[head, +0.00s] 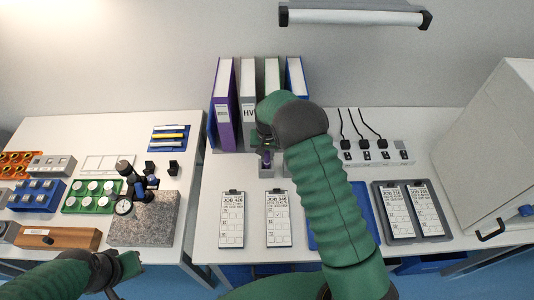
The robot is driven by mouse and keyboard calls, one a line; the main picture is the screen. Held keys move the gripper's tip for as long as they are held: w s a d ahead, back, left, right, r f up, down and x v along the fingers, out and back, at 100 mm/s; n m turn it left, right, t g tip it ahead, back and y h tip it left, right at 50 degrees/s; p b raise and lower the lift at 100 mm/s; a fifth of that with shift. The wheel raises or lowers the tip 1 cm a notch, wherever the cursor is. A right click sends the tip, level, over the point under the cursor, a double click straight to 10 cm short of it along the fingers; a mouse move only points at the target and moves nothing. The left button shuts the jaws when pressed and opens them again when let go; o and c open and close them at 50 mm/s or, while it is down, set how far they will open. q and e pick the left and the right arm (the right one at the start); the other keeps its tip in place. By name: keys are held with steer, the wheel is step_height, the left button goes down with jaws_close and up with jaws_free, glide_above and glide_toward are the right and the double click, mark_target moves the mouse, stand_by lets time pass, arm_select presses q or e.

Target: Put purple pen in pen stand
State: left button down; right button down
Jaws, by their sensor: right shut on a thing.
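My right arm reaches in from the lower right, and its gripper (264,143) points down in front of the binders. It is shut on a small purple pen (266,157), of which only a short part shows. The pen is over a small grey pen stand (266,171) on the right table. I cannot tell whether the pen's lower end is inside the stand or just above it. My forearm and wrist hide part of this area. My left gripper (124,271) is low at the left, over the front of the left table, away from the pen; its jaws are unclear.
Binders (224,110) stand behind the right gripper. Two job cards (231,220) lie in front, and a grey tray (447,233) with two more is at right. Chargers (368,156) with black cables are at the back. A dial gauge on a granite block (155,220) stands on the left table.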

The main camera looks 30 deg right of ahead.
steer(key=shift+f+b, duration=0.65)
steer(key=shift+f, duration=0.45)
steer(key=c, duration=1.2)
jaws_free()
steer(key=shift+c, duration=0.2)
step_height(320, 180, up, 17)
steer(key=s+b, duration=0.1)
steer(key=shift+s+a, duration=0.35)
steer(key=shift+a, duration=0.1)
steer(key=shift+f, duration=0.15)
steer(key=s+a+f+n, duration=0.1)
steer(key=s+a+n, duration=0.1)
steer(key=s, duration=0.5)
steer(key=s+a+f+n+t, duration=0.1)
steer(key=s+a+f+n, duration=0.1)
steer(key=s, duration=0.6)
steer(key=s+a+f+n, duration=0.1)
steer(key=s+a+n, duration=0.1)
steer(key=s+a, duration=0.2)
steer(key=s, duration=0.3)
steer(key=shift+s+a+f+y, duration=0.2)
steer(key=shift+a+f+y, duration=0.1)
steer(key=shift+f, duration=0.1)
